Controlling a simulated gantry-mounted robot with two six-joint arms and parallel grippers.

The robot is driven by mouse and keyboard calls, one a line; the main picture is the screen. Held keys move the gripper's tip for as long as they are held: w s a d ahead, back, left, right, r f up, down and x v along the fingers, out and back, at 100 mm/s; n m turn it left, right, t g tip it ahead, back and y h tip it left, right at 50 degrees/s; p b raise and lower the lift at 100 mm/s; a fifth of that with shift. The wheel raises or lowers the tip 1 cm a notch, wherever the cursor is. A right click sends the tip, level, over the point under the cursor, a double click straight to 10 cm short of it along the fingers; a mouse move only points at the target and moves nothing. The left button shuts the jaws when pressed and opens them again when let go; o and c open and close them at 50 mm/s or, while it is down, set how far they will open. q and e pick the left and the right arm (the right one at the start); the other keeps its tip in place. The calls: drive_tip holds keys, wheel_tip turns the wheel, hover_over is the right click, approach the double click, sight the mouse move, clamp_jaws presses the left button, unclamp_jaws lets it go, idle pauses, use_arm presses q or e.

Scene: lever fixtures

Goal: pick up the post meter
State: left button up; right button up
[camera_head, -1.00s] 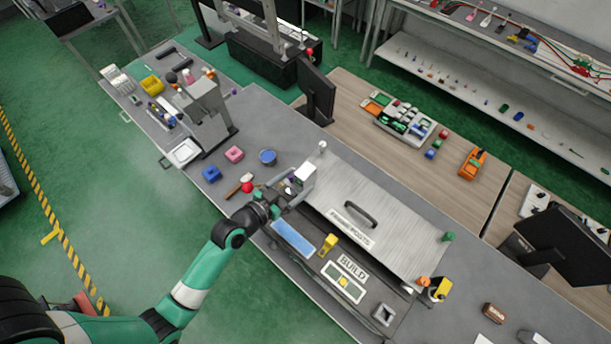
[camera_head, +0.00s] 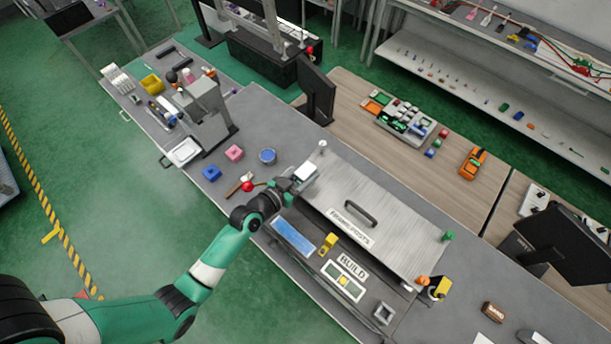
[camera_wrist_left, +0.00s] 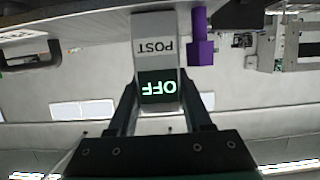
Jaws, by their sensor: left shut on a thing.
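The post meter (camera_head: 306,172) is a small pale box at the upper-left corner of the metal cover in the head view. In the left wrist view the post meter (camera_wrist_left: 156,50) appears upside down, with a "POST" label and a dark display reading "OFF" in green. My left gripper (camera_head: 297,183) is shut on it, and its two dark fingers stand on either side of the display part in the wrist view. Whether the meter is clear of the surface cannot be told. My right gripper is not in view.
A purple part (camera_wrist_left: 200,45) stands close beside the meter. The metal cover (camera_head: 400,235) has a dark handle (camera_head: 360,213). A red ball (camera_head: 247,186), a blue tray (camera_head: 294,238) and a yellow part (camera_head: 329,243) lie near the arm. A monitor (camera_head: 317,92) stands behind.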

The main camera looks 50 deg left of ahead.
sight(305, 171)
use_arm(q)
clamp_jaws()
drive_tip(key=shift+r+p, duration=0.3)
drive_tip(key=shift+r, duration=0.35)
wheel_tip(305, 171, up, 3)
drive_tip(key=shift+s+d+f+p, duration=0.1)
drive_tip(key=shift+s+p, duration=0.05)
drive_tip(key=shift+p, duration=0.5)
drive_tip(key=s+d+r, duration=0.7)
drive_tip(key=s+r, duration=0.2)
drive_tip(key=s, duration=0.2)
drive_tip(key=shift+s+d+p, duration=0.15)
drive_tip(key=shift+s+p, duration=0.15)
